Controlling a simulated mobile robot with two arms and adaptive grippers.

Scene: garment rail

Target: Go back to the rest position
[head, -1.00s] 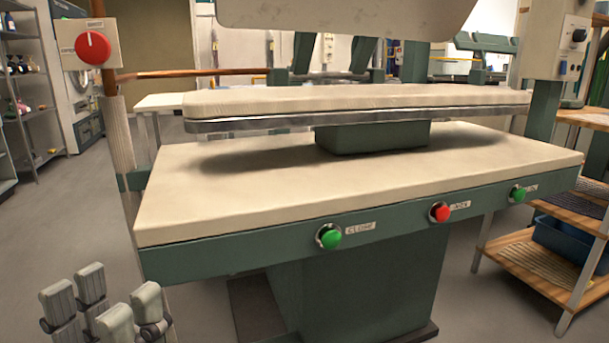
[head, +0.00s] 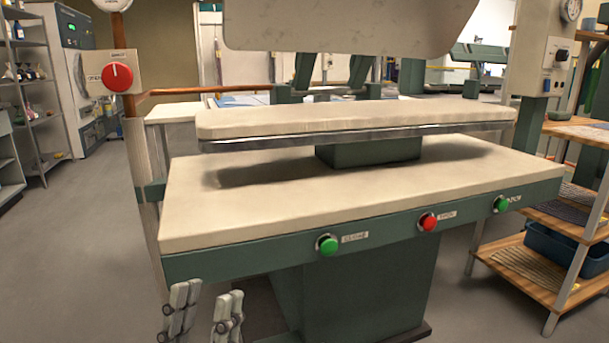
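My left gripper (head: 207,308) shows at the bottom left of the head view, partly cut off by the lower edge. Its grey fingers point up and stand apart with a gap between them, and nothing shows between them. It is in front of the near left corner of the ironing press (head: 210,262), below the level of its cream table top. My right gripper is not in view.
The press has a padded board (head: 350,119) above its table and a raised plate (head: 345,22). Green and red buttons (head: 429,222) line its front. A red knob (head: 117,76) is at left. A wooden-shelved rack (head: 545,266) stands right. Grey floor is clear at left.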

